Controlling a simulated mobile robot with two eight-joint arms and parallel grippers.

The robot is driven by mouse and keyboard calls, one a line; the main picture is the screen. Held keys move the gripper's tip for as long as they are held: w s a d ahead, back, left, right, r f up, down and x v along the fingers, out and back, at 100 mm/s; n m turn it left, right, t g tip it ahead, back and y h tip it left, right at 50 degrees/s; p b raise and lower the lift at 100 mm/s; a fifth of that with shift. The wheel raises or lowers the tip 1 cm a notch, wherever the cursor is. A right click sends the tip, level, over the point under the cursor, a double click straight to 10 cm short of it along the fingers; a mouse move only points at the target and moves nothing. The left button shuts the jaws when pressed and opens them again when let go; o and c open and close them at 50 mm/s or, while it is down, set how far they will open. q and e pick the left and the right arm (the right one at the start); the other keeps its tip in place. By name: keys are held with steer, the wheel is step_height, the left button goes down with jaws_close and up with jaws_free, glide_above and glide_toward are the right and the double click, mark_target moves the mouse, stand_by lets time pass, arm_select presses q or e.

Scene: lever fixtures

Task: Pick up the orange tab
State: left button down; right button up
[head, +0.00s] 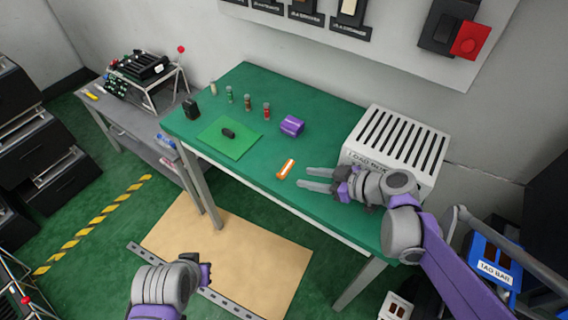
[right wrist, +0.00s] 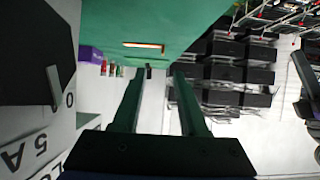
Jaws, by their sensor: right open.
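The orange tab (head: 286,169) is a small flat piece with a white strip, lying on the green table (head: 330,202) near its front edge. It also shows in the right wrist view (right wrist: 143,46), ahead of the fingers and apart from them. My right gripper (head: 302,178) is open and empty, its fingers pointing left just to the right of the tab. Its two fingers also show in the right wrist view (right wrist: 155,75). My left gripper (head: 205,272) is low at the front, over the tan mat, and its fingers are not clear.
A white slotted box (head: 398,150) stands close behind my right gripper. The table around the tab is clear. A blue tag bin (head: 493,264) is at right.

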mark_target(282, 175)
steer(key=shift+w+a+f, duration=0.15)
steer(key=shift+a+f, duration=0.15)
steer(key=shift+a, duration=0.2)
steer(key=shift+w+a+f, duration=0.15)
steer(key=shift+a+f, duration=0.15)
steer(key=shift+a, duration=0.2)
steer(key=shift+b+x, duration=0.35)
steer(key=shift+x, duration=2.7)
steer(key=shift+d+f, duration=0.1)
steer(key=shift+d, duration=0.05)
jaws_close()
